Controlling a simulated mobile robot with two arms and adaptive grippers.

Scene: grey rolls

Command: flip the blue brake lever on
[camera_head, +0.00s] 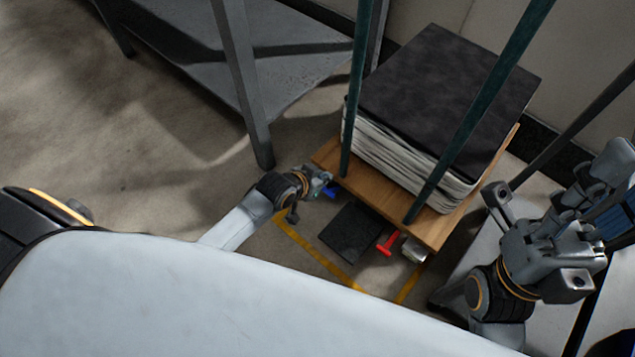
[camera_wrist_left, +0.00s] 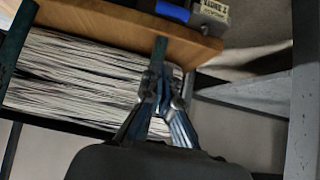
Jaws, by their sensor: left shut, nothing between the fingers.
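The blue brake lever (camera_head: 331,190) shows as a small blue piece at the left corner of the cart's wooden deck (camera_head: 326,154). In the left wrist view it is a blue bar (camera_wrist_left: 172,11) at the top, beyond the deck edge, beside a labelled grey caster part (camera_wrist_left: 211,14). My left gripper (camera_head: 323,178) is at that corner, close to the lever; contact cannot be told. In the left wrist view its fingers (camera_wrist_left: 159,82) are shut and empty, in front of a green post.
A dark-topped paper stack (camera_head: 441,95) fills the deck between green posts (camera_head: 480,105). A red lever (camera_head: 388,243) is under the front edge. A grey metal shelf (camera_head: 240,75) stands at the upper left. Yellow tape (camera_head: 318,257) marks the floor; floor at left is clear.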

